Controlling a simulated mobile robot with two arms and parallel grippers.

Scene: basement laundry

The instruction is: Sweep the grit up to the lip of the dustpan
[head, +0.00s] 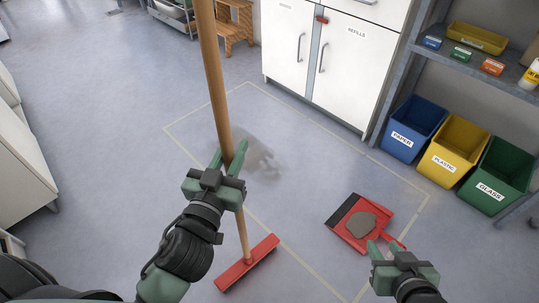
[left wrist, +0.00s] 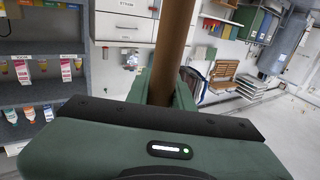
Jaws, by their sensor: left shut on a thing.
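The broom has a long wooden handle (head: 212,70) and a red head (head: 246,263) that rests on the floor. My left gripper (head: 228,161) is shut on the handle, which also rises between its fingers in the left wrist view (left wrist: 174,50). A dark, smudged patch that looks like grit (head: 262,161) lies on the floor beyond the gripper, away from the broom head. The red dustpan (head: 379,211) lies to the right, its black lip (head: 341,211) facing upper left. A grey-brown patch (head: 361,224) lies in it. My right gripper (head: 385,246) is open by the dustpan's handle.
A pale taped outline (head: 292,252) marks the floor around the patch. A white cabinet (head: 338,62) stands behind. Blue (head: 412,128), yellow (head: 454,152) and green (head: 497,176) bins stand at the right below a shelf. The floor between broom head and dustpan is clear.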

